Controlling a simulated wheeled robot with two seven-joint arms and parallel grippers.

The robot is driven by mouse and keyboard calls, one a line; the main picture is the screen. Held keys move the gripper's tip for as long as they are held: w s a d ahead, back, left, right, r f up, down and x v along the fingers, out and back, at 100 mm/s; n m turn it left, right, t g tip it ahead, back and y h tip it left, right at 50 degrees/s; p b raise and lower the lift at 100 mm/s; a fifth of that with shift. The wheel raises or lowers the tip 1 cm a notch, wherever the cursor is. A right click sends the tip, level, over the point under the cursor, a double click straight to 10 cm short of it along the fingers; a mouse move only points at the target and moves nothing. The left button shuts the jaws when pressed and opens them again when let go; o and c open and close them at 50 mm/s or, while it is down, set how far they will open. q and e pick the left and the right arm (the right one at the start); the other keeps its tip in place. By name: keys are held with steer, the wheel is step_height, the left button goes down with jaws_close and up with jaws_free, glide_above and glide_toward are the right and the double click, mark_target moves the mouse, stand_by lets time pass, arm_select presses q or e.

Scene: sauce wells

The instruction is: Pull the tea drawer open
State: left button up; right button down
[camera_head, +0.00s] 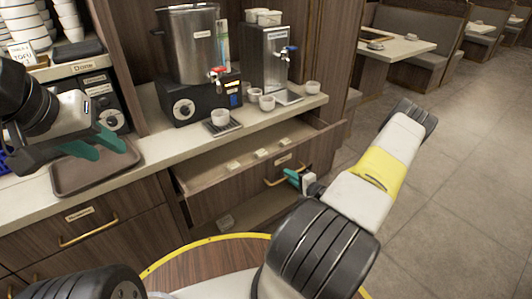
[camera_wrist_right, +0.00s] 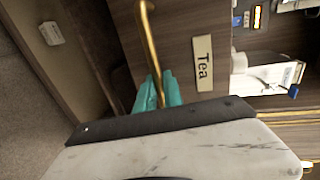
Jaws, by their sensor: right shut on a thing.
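The tea drawer (camera_head: 225,198) under the counter stands pulled out, with several small pale packets in it. Its brass handle (camera_head: 270,183) is on the wooden front; in the right wrist view the handle (camera_wrist_right: 150,40) runs beside the "Tea" label (camera_wrist_right: 203,63). My right gripper (camera_head: 294,177) is at the handle; in the right wrist view its teal fingers (camera_wrist_right: 157,92) are closed around the bar. My left gripper (camera_head: 108,148) hangs above the brown tray at the left, fingers apart and empty.
A brown tray (camera_head: 66,188) lies on the counter. Metal urns (camera_head: 190,48) and (camera_head: 265,60) dispensers stand at the back with several white cups. Another closed drawer (camera_head: 120,219) is at the left. The tiled floor (camera_head: 460,190) at the right is clear.

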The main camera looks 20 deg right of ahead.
steer(key=shift+f+v, duration=0.25)
steer(key=shift+v, duration=0.95)
steer(key=shift+f+v, duration=0.25)
steer(key=shift+v, duration=0.9)
steer(key=shift+s, duration=0.1)
steer(key=c, duration=1.5)
jaws_free()
steer(key=shift+d, duration=0.1)
steer(key=v, duration=0.7)
steer(key=shift+s+d, duration=0.1)
steer(key=shift+s, duration=0.3)
